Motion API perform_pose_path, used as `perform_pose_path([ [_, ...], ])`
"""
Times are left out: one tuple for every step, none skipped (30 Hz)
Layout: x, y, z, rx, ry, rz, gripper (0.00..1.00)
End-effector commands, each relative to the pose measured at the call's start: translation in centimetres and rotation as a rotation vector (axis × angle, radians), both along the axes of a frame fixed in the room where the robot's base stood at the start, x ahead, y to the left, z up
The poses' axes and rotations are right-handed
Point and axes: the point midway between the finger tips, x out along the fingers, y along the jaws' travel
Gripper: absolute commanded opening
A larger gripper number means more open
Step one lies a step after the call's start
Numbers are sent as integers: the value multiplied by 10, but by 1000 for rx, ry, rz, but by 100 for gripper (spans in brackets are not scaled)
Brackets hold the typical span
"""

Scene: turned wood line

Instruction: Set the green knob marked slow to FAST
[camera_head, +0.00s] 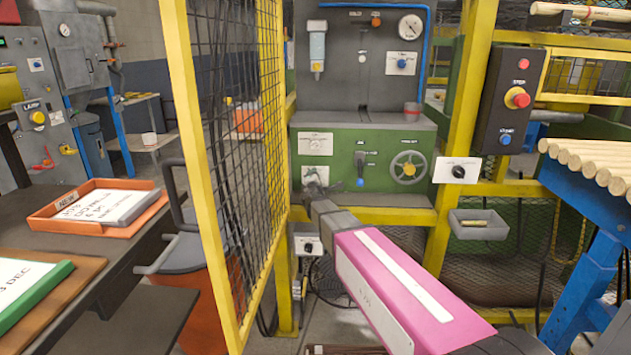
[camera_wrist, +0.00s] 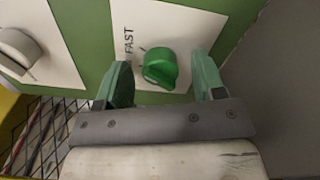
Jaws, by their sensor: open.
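The green knob (camera_wrist: 160,68) sits on a white plate (camera_wrist: 205,22) on a green panel in the wrist view. The word FAST shows sideways on the plate, left of the knob. No word slow is readable, and the lower part of the plate is hidden by my gripper. My gripper (camera_wrist: 160,62) is open, with one green finger on each side of the knob and visible gaps to it. In the head view my gripper (camera_head: 313,188) is small, at the left end of the green machine front (camera_head: 385,140). I cannot make out the green knob there.
A grey knob (camera_wrist: 18,48) on another white plate is left of the green one. A grey surface lies close on the right. In the head view, a yellow mesh fence (camera_head: 222,150) stands left of my arm, and a lever (camera_head: 360,170) and handwheel (camera_head: 408,168) are to the right.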

Motion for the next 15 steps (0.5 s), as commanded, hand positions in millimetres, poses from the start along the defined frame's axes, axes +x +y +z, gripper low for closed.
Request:
perform_pose_path([
  [-3,0,0,0,0,0,63],
  [-5,0,0,0,0,0,63],
  [-8,0,0,0,0,0,63],
  [-10,0,0,0,0,0,63],
  [-14,0,0,0,0,0,63],
  [-19,0,1,0,0,0,63],
  [-23,0,1,0,0,0,63],
  [-28,0,1,0,0,0,63],
  [-35,0,1,0,0,0,63],
  [-40,0,1,0,0,0,63],
  [-46,0,1,0,0,0,63],
  [-53,0,1,0,0,1,63],
  [-59,1,1,0,0,1,63],
  [-65,1,1,0,1,2,63],
  [-73,1,1,0,1,2,63],
])
